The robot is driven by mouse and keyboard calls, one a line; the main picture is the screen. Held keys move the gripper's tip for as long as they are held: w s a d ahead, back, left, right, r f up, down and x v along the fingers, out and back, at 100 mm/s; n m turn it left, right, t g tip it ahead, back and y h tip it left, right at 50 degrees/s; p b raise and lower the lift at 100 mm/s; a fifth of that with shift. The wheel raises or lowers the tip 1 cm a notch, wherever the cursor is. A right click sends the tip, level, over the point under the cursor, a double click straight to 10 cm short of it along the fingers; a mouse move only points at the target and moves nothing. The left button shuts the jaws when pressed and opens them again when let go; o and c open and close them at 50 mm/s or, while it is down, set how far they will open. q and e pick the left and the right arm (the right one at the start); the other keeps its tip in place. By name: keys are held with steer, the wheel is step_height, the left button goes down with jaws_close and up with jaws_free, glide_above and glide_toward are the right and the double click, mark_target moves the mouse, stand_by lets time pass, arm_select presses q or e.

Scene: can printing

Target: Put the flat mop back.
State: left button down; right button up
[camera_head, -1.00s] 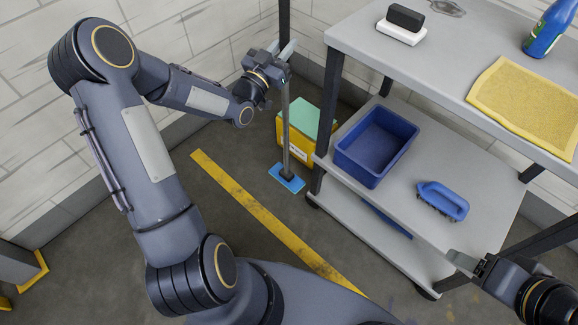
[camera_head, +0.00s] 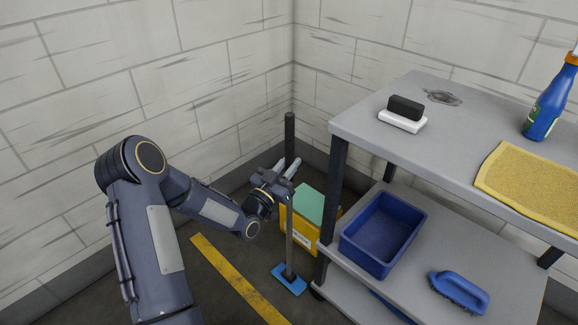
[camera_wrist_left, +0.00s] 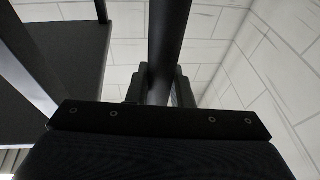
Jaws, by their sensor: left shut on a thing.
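The flat mop (camera_head: 289,235) stands nearly upright in the corner, with a dark upper handle, a grey shaft and a blue flat head (camera_head: 289,279) at or just above the floor; I cannot tell if it touches. My left gripper (camera_head: 287,178) is shut on its pole, partway up. In the left wrist view the dark pole (camera_wrist_left: 167,45) rises between my left gripper's fingers (camera_wrist_left: 160,85). My right gripper is not in view.
A yellow box (camera_head: 300,238) with a green top (camera_head: 308,204) stands right behind the mop. The grey shelf cart (camera_head: 365,130) is close on the right, with a blue bin (camera_head: 383,235) and a blue brush (camera_head: 459,290). White brick walls meet behind. A yellow floor stripe (camera_head: 240,280) runs in front.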

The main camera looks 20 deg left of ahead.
arm_select(q)
steer(key=shift+r, duration=0.2)
steer(key=shift+f, duration=0.15)
steer(key=c, duration=1.3)
jaws_free()
